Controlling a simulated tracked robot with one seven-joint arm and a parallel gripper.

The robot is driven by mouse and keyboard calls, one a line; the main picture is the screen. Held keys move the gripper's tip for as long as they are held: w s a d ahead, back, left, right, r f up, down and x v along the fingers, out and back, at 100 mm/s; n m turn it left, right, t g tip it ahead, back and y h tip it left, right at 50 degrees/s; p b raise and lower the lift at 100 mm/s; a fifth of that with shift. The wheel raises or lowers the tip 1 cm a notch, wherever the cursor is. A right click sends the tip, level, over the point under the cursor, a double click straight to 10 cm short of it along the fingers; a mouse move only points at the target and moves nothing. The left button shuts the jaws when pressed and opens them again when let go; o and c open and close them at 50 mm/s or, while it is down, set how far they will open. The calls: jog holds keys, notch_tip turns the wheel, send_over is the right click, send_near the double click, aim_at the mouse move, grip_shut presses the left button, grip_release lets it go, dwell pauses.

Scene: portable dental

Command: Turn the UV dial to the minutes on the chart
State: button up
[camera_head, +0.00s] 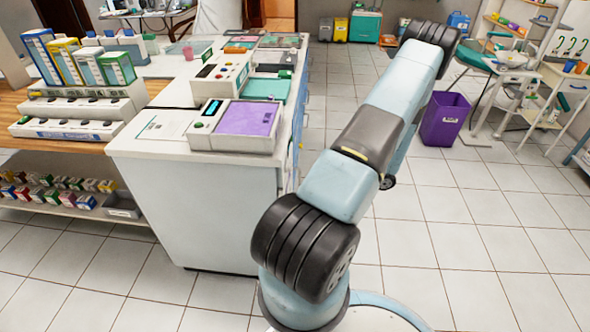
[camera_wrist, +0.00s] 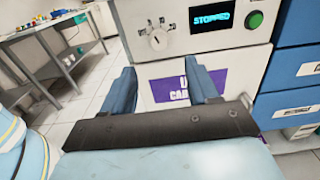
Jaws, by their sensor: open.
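In the wrist view, a small round light-coloured dial (camera_wrist: 158,39) sits on the white front of a cabinet with a partly hidden purple label (camera_wrist: 170,90). A display reading STOPPED (camera_wrist: 212,19) and a green button (camera_wrist: 254,19) are to the dial's right. My gripper (camera_wrist: 161,76) is open, with its two blue fingers spread and nothing between them. The dial appears beyond and above the gap between the fingers, apart from them. No minutes chart can be made out. The head view shows my arm stretching away, but not the gripper.
Blue drawers (camera_wrist: 297,70) stand right of the cabinet, and a metal table (camera_wrist: 50,50) is to the left. In the head view, a white counter (camera_head: 200,210) carries trays and devices at left. A purple bin (camera_head: 443,118) stands on the tiled floor, right of my arm.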

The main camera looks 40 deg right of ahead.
aim_at(289, 168)
jog(key=x, duration=0.9)
jog(key=shift+a, duration=0.15)
jog(key=shift+w, duration=0.1)
jog(key=c, duration=1)
jog(key=shift+m, duration=3.8)
